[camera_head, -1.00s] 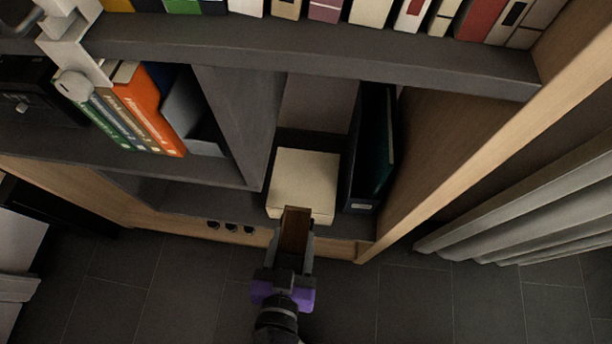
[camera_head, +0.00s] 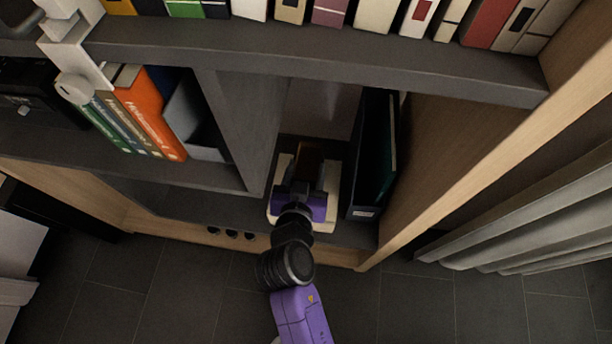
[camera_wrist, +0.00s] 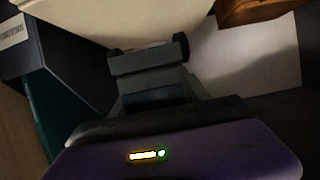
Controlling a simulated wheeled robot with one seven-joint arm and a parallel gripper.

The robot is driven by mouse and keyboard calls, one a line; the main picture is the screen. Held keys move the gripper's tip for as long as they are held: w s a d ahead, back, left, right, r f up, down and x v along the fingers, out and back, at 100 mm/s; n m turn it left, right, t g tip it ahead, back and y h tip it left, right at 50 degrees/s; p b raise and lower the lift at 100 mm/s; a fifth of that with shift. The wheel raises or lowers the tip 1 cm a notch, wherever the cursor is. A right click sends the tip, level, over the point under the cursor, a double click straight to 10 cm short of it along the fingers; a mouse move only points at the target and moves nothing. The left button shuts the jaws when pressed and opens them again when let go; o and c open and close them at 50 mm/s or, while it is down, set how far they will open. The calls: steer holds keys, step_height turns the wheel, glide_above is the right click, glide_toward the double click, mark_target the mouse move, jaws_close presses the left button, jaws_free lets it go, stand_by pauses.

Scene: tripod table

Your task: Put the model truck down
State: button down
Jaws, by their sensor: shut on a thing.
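My gripper and wrist hide most of the truck and much of the box top. I cannot tell whether the truck touches the box. In the wrist view my gripper (camera_wrist: 150,62) is in front of a large cream surface; a brown wooden piece shows at the top right, cut by the frame edge.
A dark magazine file (camera_head: 366,165) stands close on the right of the box. A grey divider (camera_head: 235,125) is on its left, and a shelf board (camera_head: 330,65) with books runs above. Books (camera_head: 145,115) stand in the left bay. Curtains (camera_head: 530,220) hang at right.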

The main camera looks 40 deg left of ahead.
mark_target(306, 178)
steer(key=shift+f+b, duration=0.65)
steer(key=shift+f, duration=1.05)
steer(key=shift+f, duration=0.2)
steer(key=c, duration=0.6)
jaws_free()
steer(key=shift+r, duration=0.2)
steer(key=p+v, duration=0.2)
steer(key=v, duration=1)
steer(key=shift+f, duration=0.1)
